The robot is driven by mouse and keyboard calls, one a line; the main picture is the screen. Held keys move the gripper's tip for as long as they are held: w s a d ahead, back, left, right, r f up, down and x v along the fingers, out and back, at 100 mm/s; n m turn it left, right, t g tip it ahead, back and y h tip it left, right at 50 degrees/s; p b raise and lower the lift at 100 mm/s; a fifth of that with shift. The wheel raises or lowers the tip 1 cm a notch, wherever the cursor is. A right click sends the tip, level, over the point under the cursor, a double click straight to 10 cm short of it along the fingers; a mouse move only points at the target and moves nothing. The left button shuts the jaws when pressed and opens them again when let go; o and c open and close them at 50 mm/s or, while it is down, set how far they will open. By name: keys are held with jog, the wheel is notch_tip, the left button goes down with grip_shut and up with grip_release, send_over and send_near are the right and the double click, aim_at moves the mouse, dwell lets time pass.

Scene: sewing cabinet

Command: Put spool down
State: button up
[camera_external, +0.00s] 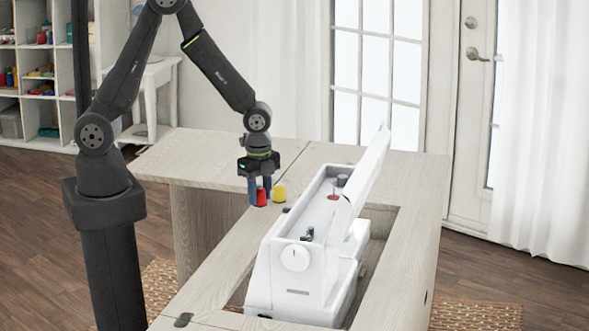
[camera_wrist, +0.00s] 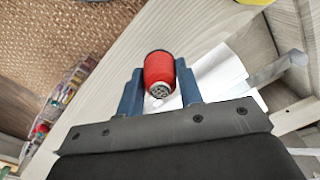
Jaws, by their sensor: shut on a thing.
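My gripper (camera_external: 260,191) points down over the left side of the sewing cabinet's top (camera_external: 222,263). Its blue fingers are shut on a red spool (camera_external: 262,197). In the wrist view the red spool (camera_wrist: 159,72) sits between the two fingertips (camera_wrist: 160,85), its end face toward the camera. The red spool is at or just above the wood; I cannot tell whether it touches. A yellow spool (camera_external: 280,192) stands on the cabinet top just right of the red one. Only a sliver of yellow (camera_wrist: 255,2) shows at the wrist view's top edge.
A white sewing machine (camera_external: 294,259) sits in the cabinet's opening, right of my gripper, with its lid (camera_external: 362,170) raised. The cabinet's left leaf (camera_external: 190,150) is clear. A white shelf with colored items (camera_external: 35,75) stands far left.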

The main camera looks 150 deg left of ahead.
aim_at(261, 219)
jog(key=shift+a+f, duration=0.1)
jog(key=shift+f, duration=1.95)
jog(key=shift+f, duration=0.1)
jog(key=o, duration=0.9)
jog(key=shift+o, duration=0.2)
notch_tip(261, 219, up, 12)
